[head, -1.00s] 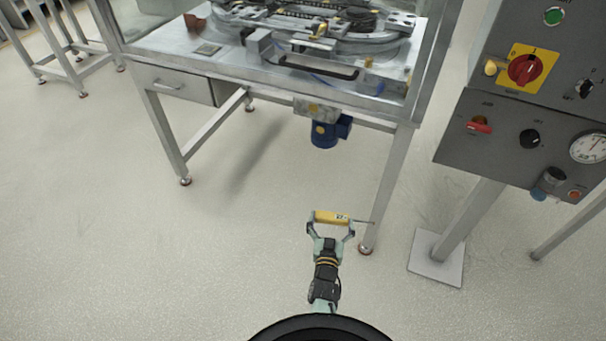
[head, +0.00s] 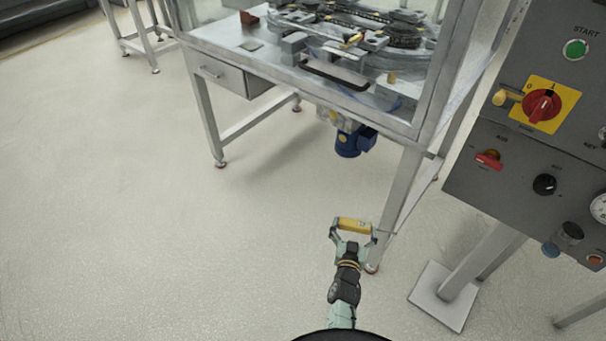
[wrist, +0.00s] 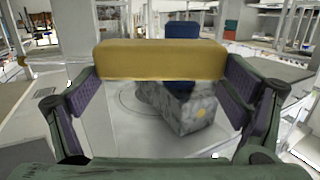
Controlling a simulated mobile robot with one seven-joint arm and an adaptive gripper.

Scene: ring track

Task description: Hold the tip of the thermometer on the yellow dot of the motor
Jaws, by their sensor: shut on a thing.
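My gripper (head: 353,234) is shut on the yellow handle of the thermometer (head: 354,225), held crosswise over the floor in front of the table. In the wrist view the yellow handle (wrist: 160,60) spans between the two finger pads. In the wrist view the motor (wrist: 182,30) is partly hidden behind the handle. A yellow dot (wrist: 200,113) shows on the mottled grey housing (wrist: 178,108).
The table's near right leg (head: 402,205) stands just right of my gripper. The table (head: 270,72) with its drawer (head: 222,75) overhangs the motor. A grey control panel (head: 520,150) on a post stands to the right. The floor to the left is clear.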

